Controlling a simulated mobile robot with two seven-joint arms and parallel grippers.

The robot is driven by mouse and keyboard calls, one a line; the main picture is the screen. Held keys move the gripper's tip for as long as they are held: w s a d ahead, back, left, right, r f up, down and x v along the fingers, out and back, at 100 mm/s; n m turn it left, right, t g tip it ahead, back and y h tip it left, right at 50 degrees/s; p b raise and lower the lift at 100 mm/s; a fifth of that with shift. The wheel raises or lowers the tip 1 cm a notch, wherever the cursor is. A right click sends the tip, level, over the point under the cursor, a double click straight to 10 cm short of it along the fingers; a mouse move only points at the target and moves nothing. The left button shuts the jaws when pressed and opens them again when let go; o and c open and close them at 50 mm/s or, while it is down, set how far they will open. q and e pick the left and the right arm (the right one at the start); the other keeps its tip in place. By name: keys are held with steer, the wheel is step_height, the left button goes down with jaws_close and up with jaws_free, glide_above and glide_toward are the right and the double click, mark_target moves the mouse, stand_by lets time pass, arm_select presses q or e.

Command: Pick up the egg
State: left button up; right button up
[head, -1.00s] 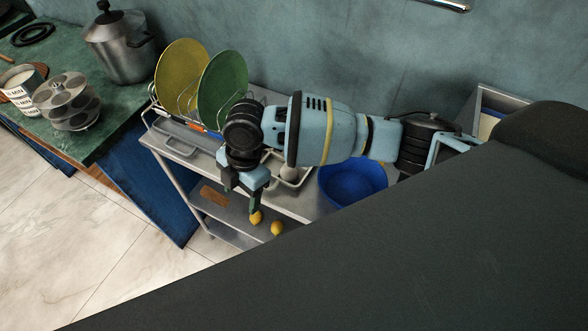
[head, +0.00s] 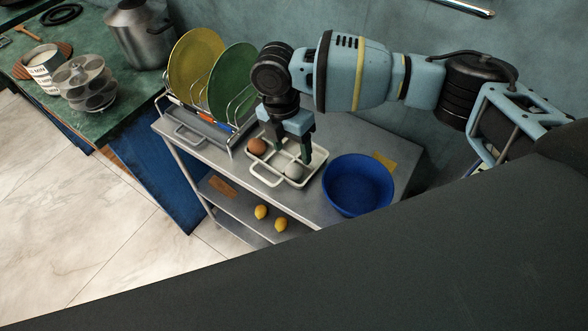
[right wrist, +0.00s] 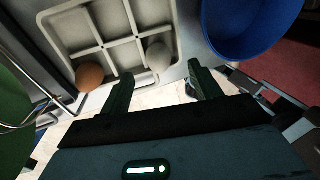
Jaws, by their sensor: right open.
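A white divided egg tray (head: 264,174) sits on the metal cart, holding a brown egg (head: 257,147) at its left and a white egg (head: 294,171) at its front right. My right gripper (head: 292,152) is over the tray, pointing down, open and empty, with its fingers close to the white egg in the picture. In the right wrist view, the white egg (right wrist: 158,57) lies ahead of the gap between the fingertips, nearer the middle, and the brown egg (right wrist: 90,77) lies left of the left finger. No contact shows. My left gripper is not in view.
A blue bowl (head: 357,187) stands right of the tray. A dish rack with a yellow plate (head: 196,62) and a green plate (head: 230,82) stands at the left. Two lemons (head: 261,212) lie on the lower shelf. A yellow item (head: 384,161) lies behind the bowl.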

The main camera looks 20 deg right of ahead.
mark_target(292, 164)
steer(key=shift+s+f, duration=0.2)
steer(key=shift+f, duration=1.15)
steer(key=shift+s+f, duration=0.15)
steer(key=shift+f, duration=1.15)
steer(key=c, duration=0.7)
